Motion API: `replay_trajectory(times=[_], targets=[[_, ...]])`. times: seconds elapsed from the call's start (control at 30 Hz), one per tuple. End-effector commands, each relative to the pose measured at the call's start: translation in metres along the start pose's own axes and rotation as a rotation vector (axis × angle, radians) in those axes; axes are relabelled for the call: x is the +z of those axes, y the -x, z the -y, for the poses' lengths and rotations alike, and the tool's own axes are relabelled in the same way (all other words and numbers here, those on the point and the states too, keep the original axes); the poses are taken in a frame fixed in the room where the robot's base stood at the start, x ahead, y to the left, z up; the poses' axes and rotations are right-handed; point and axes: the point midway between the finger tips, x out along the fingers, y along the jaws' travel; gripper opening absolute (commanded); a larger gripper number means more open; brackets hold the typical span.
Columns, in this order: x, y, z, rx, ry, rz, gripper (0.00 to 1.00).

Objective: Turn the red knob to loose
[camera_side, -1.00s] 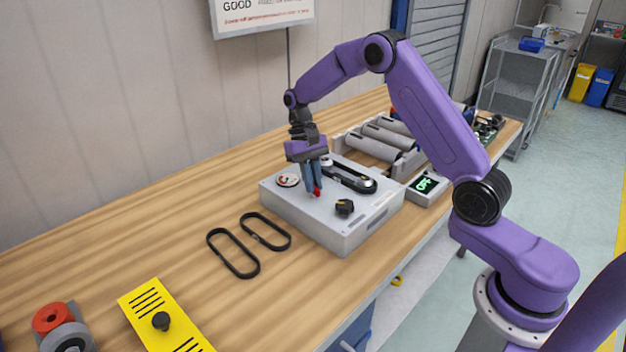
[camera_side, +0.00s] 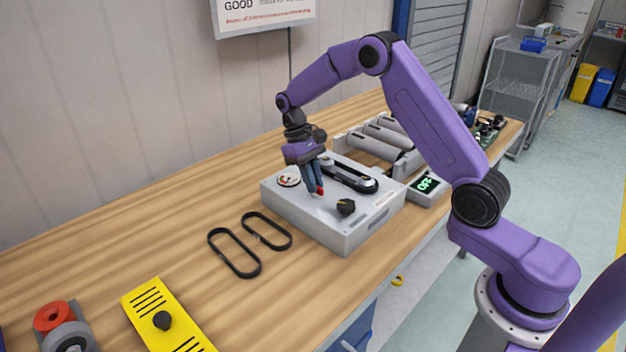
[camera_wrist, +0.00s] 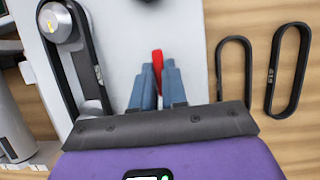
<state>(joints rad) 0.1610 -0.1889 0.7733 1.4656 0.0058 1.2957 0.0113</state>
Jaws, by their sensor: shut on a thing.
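The red knob (camera_wrist: 157,60) shows between the fingertips of my gripper (camera_wrist: 157,72) in the wrist view. In the side view only a small red part of the knob (camera_side: 320,192) shows beside the fingers. My gripper (camera_side: 315,188) points down at the top of the grey box (camera_side: 345,235) and is shut on the knob, with its wrist tilted. The fingers hide most of the knob and any markings around it.
A round dial (camera_side: 289,180), a black knob (camera_side: 346,207) and a belt on pulleys (camera_side: 350,177) are on the box top near my gripper. A display (camera_side: 427,185) stands to the right. Two loose black belts (camera_side: 233,254) lie on the table at left.

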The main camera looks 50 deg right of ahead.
Motion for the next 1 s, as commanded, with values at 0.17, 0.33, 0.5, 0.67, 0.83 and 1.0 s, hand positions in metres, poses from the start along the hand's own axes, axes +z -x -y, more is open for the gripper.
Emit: replay_trajectory(times=[0.17,0.33,0.5,0.67,0.83,1.0], targets=[[0.000,0.001,0.000,0.003,0.005,-0.001,0.29],[0.000,0.001,0.000,0.002,0.003,-0.001,0.38],[0.000,0.001,0.000,0.001,0.002,-0.001,0.38],[-0.001,0.013,0.000,0.001,0.002,-0.004,0.38],[-0.001,0.043,0.000,0.001,0.002,-0.006,0.38],[-0.001,0.074,0.000,0.002,0.003,-0.006,0.38]])
